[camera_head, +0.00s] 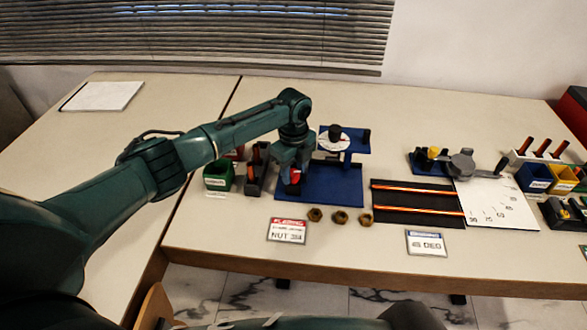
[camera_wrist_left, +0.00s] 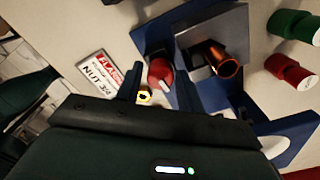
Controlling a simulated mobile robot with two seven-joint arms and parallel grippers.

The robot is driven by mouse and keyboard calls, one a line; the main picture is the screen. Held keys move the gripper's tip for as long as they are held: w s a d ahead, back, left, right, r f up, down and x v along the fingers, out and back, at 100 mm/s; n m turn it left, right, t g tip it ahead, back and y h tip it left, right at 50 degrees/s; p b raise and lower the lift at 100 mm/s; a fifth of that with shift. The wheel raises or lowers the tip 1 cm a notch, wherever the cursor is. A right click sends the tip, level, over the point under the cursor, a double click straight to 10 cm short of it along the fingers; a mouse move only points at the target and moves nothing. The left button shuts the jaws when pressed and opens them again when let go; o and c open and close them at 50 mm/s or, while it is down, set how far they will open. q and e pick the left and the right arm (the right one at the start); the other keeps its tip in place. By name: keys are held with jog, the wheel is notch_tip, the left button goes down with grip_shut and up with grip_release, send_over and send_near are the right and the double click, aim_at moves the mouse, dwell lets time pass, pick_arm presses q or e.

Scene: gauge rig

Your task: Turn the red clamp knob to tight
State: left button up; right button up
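The red clamp knob (camera_head: 294,177) sits at the left part of the blue gauge rig (camera_head: 340,190), and it also shows in the left wrist view (camera_wrist_left: 160,73). My left gripper (camera_head: 291,167) points down over it and hides part of it. In the wrist view the left gripper (camera_wrist_left: 157,80) has its fingers apart, one on each side of the knob. I cannot tell whether either finger touches it. A copper-coloured cylinder (camera_wrist_left: 223,60) stands by a grey block beside the knob. My right gripper is not clearly seen.
A white dial (camera_head: 325,143) sits on the rig's raised blue plate. Several brass nuts (camera_head: 339,217) and a red-topped card (camera_head: 287,231) lie in front. A black mat with orange rods (camera_head: 400,203) lies right.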

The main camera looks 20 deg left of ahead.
aim_at(293, 172)
pick_arm(q)
jog(key=shift+c, duration=0.4)
jog(key=c, duration=0.6)
jog(key=shift+m, duration=0.8)
jog(key=o, duration=0.7)
jog(key=shift+r, duration=0.15)
notch_tip(293, 172, up, 13)
